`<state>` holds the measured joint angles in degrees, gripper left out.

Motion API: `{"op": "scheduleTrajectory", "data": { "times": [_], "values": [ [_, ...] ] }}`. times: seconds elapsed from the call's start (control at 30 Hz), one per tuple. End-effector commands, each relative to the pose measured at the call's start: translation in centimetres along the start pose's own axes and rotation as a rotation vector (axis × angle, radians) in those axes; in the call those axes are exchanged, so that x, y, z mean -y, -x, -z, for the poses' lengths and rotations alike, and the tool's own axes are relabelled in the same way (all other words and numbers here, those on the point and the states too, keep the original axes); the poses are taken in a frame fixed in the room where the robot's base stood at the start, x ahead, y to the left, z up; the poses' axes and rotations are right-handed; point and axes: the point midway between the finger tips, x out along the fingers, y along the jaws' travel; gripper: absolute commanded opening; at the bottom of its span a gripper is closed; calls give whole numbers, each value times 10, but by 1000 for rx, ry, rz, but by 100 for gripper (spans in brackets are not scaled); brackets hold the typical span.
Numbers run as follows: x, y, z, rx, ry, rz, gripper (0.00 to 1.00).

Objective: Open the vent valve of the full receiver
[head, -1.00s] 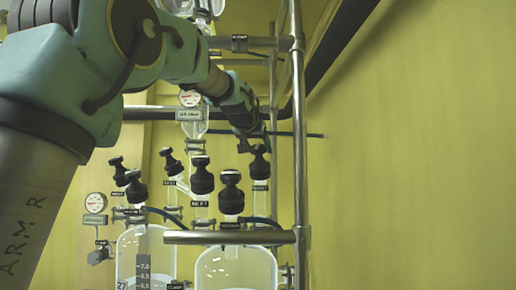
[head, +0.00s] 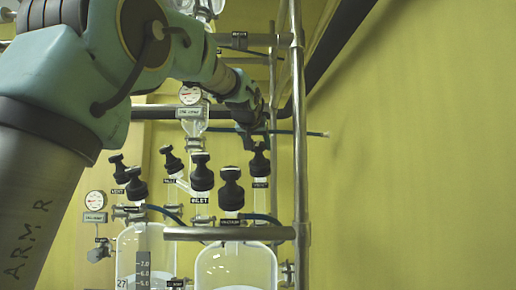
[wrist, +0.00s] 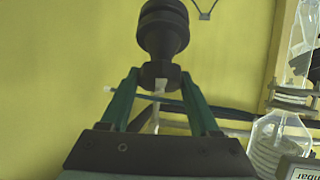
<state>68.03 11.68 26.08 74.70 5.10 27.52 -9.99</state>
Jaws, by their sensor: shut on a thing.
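A second glass receiver (head: 146,265) with a number scale stands to the left.
Several other black valve knobs stand close by, including the INLET one (head: 202,172) and the VACUUM one (head: 231,189). A steel rail (head: 229,234) crosses in front, and a steel post (head: 299,130) stands just right. The yellow wall (head: 420,150) beyond is bare.

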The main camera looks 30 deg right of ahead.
Motion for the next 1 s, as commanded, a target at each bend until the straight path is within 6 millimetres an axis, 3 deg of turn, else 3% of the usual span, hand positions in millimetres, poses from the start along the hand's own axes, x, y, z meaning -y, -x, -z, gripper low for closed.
{"op": "scheduleTrajectory", "data": {
  "times": [0.6, 1.0],
  "values": [
    [-1, 0, 0, -3, 349, 273, 7],
    [0, 0, 1, -2, 463, 359, 7]
  ]
}}
